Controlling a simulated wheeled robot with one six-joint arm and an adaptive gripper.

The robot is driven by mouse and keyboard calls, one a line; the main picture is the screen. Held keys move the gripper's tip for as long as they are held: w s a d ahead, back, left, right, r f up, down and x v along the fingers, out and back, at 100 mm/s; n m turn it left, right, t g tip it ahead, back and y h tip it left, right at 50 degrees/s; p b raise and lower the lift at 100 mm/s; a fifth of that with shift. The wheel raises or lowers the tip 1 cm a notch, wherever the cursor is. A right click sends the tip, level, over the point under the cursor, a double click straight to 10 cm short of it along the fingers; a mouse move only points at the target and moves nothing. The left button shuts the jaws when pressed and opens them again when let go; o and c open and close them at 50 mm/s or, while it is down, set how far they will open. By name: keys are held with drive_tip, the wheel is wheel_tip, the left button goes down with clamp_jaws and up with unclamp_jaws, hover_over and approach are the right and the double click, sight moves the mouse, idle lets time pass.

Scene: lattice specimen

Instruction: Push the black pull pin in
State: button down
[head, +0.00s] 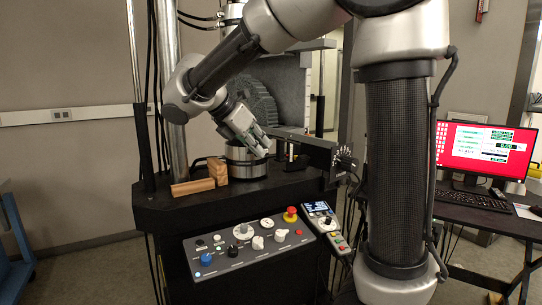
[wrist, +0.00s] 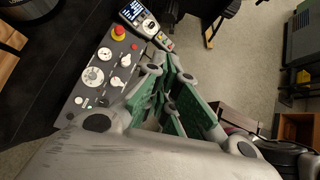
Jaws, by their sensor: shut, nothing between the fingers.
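My gripper (head: 262,150) is shut and empty, with green pads on its fingers. In the head view it points down and right, beside the black bracket (head: 318,150) on the machine's table and in front of or over the round metal base (head: 245,162). The exact gap cannot be judged. In the wrist view my gripper (wrist: 168,70) shows with the control panel (wrist: 98,75) beyond it. I cannot make out the black pull pin for certain in either view; it may be hidden or too small against the black parts.
Wooden blocks (head: 217,172) stand on the black table (head: 155,202), left of the metal base. The control panel with a red button (head: 290,214) and a handset (head: 325,222) hang at the front. A monitor (head: 475,148) stands on a desk at right.

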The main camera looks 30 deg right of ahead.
sight(298, 164)
drive_tip(key=d+r+x, duration=0.2)
drive_tip(key=x, duration=1)
drive_tip(key=shift+w, duration=0.25)
drive_tip(key=shift+f, duration=0.1)
drive_tip(key=shift+w+d, duration=0.15)
drive_tip(key=shift+d, duration=0.95)
